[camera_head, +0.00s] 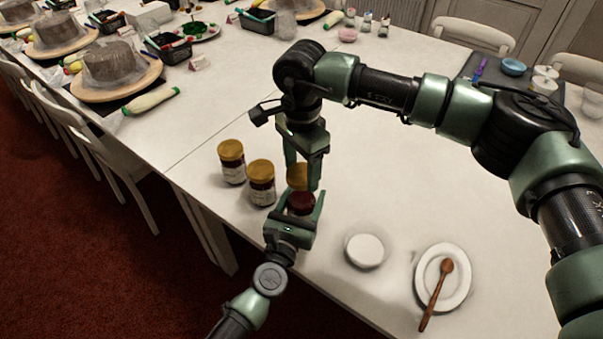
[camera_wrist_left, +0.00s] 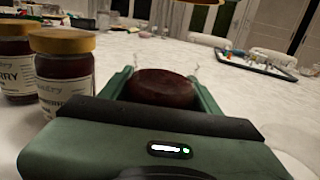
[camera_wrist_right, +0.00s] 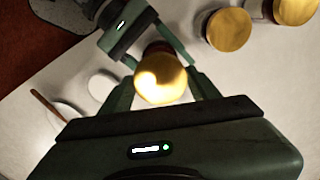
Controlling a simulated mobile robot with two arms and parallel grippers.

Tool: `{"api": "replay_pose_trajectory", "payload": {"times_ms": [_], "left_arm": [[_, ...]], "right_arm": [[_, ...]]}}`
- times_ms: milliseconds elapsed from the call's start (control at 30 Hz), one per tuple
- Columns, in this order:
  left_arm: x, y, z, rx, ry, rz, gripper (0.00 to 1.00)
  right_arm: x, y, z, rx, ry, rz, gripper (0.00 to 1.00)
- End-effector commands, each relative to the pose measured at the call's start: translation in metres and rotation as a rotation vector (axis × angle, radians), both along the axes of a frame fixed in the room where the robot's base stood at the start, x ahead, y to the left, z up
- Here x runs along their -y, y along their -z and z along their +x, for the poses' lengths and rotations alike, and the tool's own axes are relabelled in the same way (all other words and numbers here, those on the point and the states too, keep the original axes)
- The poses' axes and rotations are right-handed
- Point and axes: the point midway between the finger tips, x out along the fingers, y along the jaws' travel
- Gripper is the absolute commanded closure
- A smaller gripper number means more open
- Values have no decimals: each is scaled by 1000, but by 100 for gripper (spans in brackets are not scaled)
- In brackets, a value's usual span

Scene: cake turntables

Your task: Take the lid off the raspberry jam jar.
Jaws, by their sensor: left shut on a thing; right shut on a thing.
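A jar with dark red contents (camera_head: 300,204) is between the fingers of my left gripper (camera_head: 298,210), which is shut on its body. In the left wrist view the jar's dark, uncovered top (camera_wrist_left: 165,86) shows between the fingers. My right gripper (camera_head: 302,172), reaching down from above, is shut on a gold lid (camera_head: 298,176). The lid is held just above the jar, apart from it. In the right wrist view the lid (camera_wrist_right: 160,77) sits between the fingers and covers part of the jar. The held jar's label is hidden.
Two closed jars with gold lids, a left one (camera_head: 231,161) and a nearer one (camera_head: 261,183), stand beside the held jar. A white round dish (camera_head: 364,251) and a plate (camera_head: 425,287) with a wooden spoon (camera_head: 438,293) are to the right.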

Motion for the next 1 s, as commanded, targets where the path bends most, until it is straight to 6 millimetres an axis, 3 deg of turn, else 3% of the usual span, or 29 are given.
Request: {"api": "replay_pose_trajectory", "payload": {"times_ms": [67,100,200,633,1000], "left_arm": [[0,-1,0,1,0,0,100],[0,-1,0,1,0,0,35],[0,-1,0,1,0,0,12],[-3,1,-9,-1,0,-1,12],[-27,3,-80,-2,1,1,12]], "right_arm": [[0,0,0,0,0,0,87],[0,0,0,0,0,0,87],[0,0,0,0,0,0,87],[0,2,0,0,0,0,87],[0,13,0,0,0,0,87]]}}
